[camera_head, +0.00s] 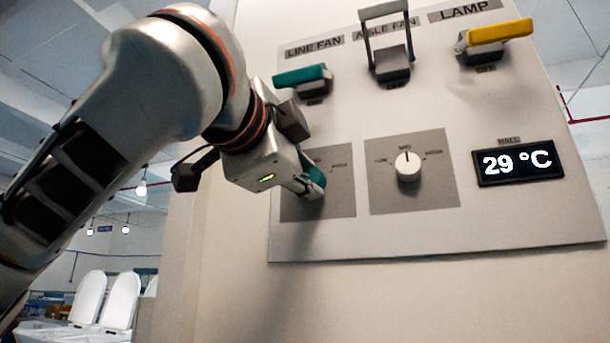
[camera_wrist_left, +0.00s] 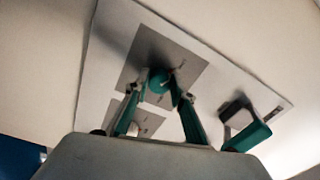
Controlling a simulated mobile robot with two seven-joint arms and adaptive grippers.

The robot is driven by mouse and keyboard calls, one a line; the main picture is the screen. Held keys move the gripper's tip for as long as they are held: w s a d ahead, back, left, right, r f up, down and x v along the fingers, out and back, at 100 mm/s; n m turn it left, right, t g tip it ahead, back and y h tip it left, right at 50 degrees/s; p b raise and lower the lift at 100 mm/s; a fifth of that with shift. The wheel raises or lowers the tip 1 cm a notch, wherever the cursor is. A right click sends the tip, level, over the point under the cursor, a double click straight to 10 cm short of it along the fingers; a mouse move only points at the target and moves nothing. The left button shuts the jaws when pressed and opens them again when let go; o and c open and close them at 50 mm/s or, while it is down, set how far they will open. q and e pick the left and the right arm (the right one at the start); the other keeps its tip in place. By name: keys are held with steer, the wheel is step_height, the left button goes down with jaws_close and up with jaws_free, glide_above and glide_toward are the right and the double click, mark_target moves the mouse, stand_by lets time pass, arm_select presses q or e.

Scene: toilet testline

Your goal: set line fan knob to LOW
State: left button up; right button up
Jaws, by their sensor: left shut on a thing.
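The line fan knob (camera_wrist_left: 158,82) is a round teal knob on a grey plate (camera_wrist_left: 183,62), seen between my fingertips in the left wrist view. In the head view its plate (camera_head: 340,196) is on the left under the LINE FAN label, and the knob is mostly hidden behind my gripper. My left gripper (camera_head: 312,184) is at this plate, coming from the left, with its fingers closed around the knob. The knob's pointer and the setting it points to cannot be made out. My right gripper is out of view.
A teal LINE FAN lever (camera_head: 302,75) juts out just above my gripper. A grey AISLE FAN lever (camera_head: 393,62) and a yellow LAMP lever (camera_head: 499,32) stand to the right. A white aisle fan knob (camera_head: 408,167) and a 29 °C display (camera_head: 518,161) are right of my gripper.

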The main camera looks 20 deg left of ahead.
arm_select(q)
steer(key=o, duration=1.1)
steer(key=s, duration=1.2)
steer(key=shift+a+f, duration=0.35)
